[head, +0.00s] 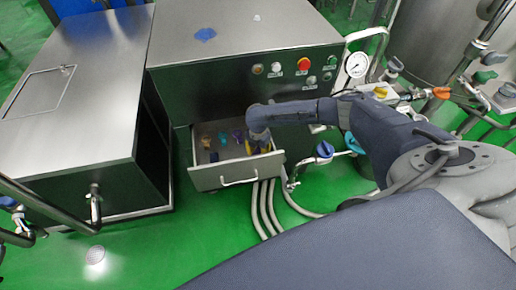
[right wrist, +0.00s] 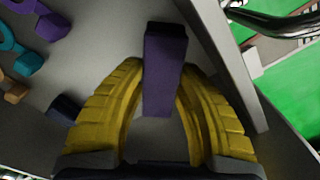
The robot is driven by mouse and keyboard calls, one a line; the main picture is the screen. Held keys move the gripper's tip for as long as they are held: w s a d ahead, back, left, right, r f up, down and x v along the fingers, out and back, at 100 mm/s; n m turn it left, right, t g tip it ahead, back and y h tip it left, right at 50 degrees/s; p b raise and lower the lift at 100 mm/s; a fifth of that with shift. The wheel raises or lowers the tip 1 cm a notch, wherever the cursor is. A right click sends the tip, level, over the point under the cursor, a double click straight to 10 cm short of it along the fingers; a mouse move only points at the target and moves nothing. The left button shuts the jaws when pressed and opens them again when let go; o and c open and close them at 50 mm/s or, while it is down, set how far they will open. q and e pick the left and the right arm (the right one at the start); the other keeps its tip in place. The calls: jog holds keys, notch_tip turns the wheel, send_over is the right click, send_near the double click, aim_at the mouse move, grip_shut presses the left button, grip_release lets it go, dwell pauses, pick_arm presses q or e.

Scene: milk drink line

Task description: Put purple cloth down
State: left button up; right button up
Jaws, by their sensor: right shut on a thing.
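A purple thing (right wrist: 166,65), shaped like a long block rather than a loose cloth, is between the yellow fingers of my right gripper (right wrist: 160,100) in the right wrist view. The fingers are shut on it. In the head view my right gripper (head: 260,148) points down inside the open drawer (head: 238,173), at its right side. I cannot tell whether the purple thing touches the drawer floor. My left gripper is not in view.
Several small coloured pieces lie in the drawer, such as a teal one (right wrist: 22,63) and an orange one (right wrist: 14,92). Hoses (head: 263,208) run beside the drawer.

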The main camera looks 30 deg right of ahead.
aim_at(258, 152)
jog(key=shift+f, duration=1.35)
jog(key=shift+f, duration=0.1)
jog(key=o, duration=1.1)
jog(key=shift+c, duration=0.2)
notch_tip(258, 152, up, 12)
jog(key=shift+r, duration=0.1)
jog(key=shift+a, duration=0.1)
